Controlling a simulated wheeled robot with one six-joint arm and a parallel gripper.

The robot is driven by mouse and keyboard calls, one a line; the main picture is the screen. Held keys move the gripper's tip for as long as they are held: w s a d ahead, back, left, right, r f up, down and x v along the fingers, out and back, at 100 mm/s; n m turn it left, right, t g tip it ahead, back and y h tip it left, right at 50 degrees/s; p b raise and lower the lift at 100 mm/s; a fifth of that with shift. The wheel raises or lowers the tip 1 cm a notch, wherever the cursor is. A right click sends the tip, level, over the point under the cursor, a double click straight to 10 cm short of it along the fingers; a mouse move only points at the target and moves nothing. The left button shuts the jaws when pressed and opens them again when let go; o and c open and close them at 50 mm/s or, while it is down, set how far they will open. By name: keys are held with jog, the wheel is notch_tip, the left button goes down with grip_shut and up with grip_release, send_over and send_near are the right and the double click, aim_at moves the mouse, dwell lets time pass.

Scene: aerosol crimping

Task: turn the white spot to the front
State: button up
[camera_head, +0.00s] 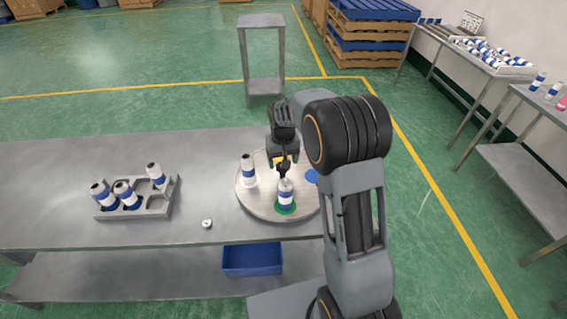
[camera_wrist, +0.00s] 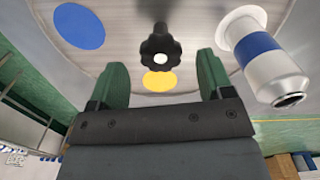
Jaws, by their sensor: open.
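The round turntable (camera_head: 262,205) stands on the metal table. Its white spot (camera_wrist: 236,24) is at the left in the head view, mostly under a blue-and-white can (camera_head: 248,170); this can is at the right in the wrist view (camera_wrist: 262,58). A second can (camera_head: 285,194) stands on the green spot (camera_head: 285,210) at the front. The blue spot (camera_head: 312,177) is at the right, bare; the yellow spot (camera_wrist: 159,81) is at the back, bare. A dark knob (camera_wrist: 160,46) rises from the turntable's middle. My gripper (camera_wrist: 161,66) is open, its green fingers apart, with the knob between and just beyond their tips.
A grey rack (camera_head: 160,204) with 3 cans stands on the table's left. A small round metal piece (camera_head: 207,223) lies at the front edge. A blue bin (camera_head: 252,259) is on the shelf below. The table between rack and turntable is otherwise clear.

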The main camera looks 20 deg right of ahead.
jog(key=shift+f, duration=1.15)
jog(key=shift+c, duration=0.5)
jog(key=c, duration=1.2)
